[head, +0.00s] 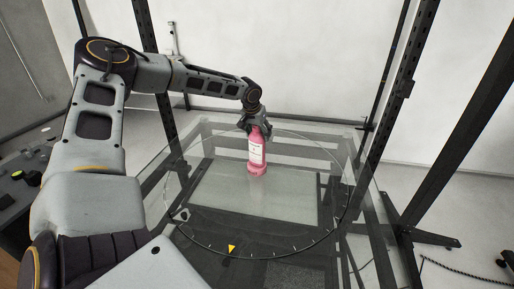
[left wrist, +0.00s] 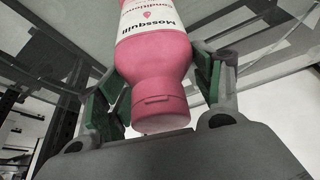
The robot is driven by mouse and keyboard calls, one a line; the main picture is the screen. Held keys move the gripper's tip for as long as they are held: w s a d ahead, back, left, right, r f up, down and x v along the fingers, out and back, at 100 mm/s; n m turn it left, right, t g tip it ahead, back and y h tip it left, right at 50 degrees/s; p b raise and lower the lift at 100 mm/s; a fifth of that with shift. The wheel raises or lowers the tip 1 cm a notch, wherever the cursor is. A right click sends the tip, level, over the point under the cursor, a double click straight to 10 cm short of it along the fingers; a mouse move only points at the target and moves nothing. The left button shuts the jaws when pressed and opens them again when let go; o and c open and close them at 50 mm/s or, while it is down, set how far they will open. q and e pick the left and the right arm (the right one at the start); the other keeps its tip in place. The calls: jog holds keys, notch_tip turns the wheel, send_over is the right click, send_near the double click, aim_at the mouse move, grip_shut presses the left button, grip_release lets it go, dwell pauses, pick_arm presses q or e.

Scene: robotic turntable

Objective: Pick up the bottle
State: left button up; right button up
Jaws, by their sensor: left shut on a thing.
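A pink bottle (head: 257,152) with a white label is upright over the glass turntable (head: 215,235). My left gripper (head: 256,129) is at its top end, coming down from above, and is shut on it. In the left wrist view the bottle (left wrist: 160,60) is between the green-padded fingers of the left gripper (left wrist: 155,95), its cap end towards the palm. I cannot tell whether the bottle's base touches the glass. My right gripper is not in view.
Dark metal posts (head: 397,95) of a frame stand around the turntable. The glass around the bottle is clear. A yellow triangle mark (head: 231,248) is at the ring's front edge. A dark unit with knobs (head: 25,180) is at the left.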

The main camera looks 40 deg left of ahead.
pick_arm(q)
jog(key=c, duration=0.7)
jog(key=shift+c, duration=0.6)
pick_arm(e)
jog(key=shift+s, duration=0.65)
pick_arm(q)
jog(key=shift+r, duration=0.15)
notch_tip(320, 180, up, 9)
jog(key=shift+r, duration=0.1)
notch_tip(320, 180, up, 9)
jog(key=shift+f, duration=0.2)
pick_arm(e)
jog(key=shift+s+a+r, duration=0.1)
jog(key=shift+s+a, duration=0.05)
